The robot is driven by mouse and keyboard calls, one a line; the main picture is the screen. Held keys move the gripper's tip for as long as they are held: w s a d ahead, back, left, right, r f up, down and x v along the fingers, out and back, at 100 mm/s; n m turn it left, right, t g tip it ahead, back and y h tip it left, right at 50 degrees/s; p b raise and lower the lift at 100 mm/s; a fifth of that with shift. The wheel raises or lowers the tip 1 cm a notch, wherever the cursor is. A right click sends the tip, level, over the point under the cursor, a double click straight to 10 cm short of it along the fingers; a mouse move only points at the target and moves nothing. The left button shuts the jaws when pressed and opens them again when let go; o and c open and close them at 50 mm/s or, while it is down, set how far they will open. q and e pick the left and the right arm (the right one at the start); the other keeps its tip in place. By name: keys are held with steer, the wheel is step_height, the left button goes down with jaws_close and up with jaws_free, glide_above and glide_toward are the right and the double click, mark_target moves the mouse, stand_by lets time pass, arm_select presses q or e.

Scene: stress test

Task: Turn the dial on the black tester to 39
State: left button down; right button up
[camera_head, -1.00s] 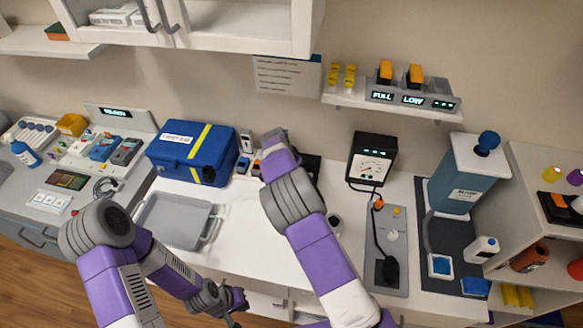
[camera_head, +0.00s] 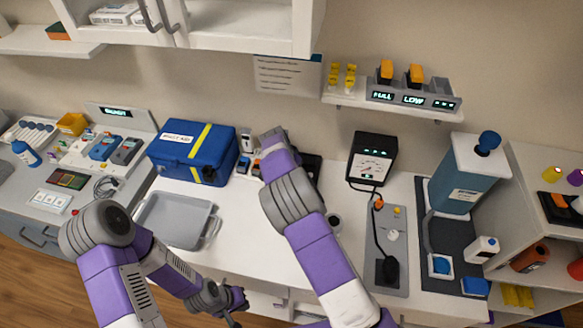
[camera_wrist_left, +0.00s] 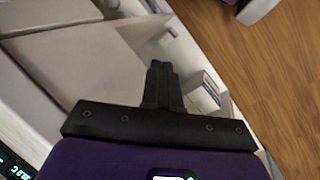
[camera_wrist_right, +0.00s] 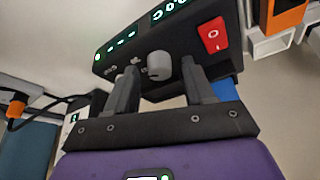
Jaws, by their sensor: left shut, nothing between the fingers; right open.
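The black tester (camera_wrist_right: 150,50) fills the upper middle of the right wrist view. Its face carries a round grey dial (camera_wrist_right: 160,66), a red rocker switch (camera_wrist_right: 212,33) and green-lit displays, whose digits I cannot read surely. My right gripper (camera_wrist_right: 160,74) is open, with one finger on each side of the dial; whether they touch it I cannot tell. In the head view the tester (camera_head: 311,165) is mostly hidden behind my right arm. My left gripper (camera_wrist_left: 161,68) is shut and empty; in the head view it hangs low, in front of the counter (camera_head: 238,300).
Left of my right arm are a blue first-aid case (camera_head: 190,152) and a grey tray (camera_head: 174,222). To the right stand a black gauge box (camera_head: 372,160), a grey panel with a cable (camera_head: 387,250) and a blue-grey machine (camera_head: 464,180). A shelf (camera_head: 390,101) hangs above.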

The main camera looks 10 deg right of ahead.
steer(key=v, duration=0.7)
steer(key=shift+r, duration=0.25)
steer(key=shift+s+a, duration=0.1)
steer(key=shift+s, duration=0.05)
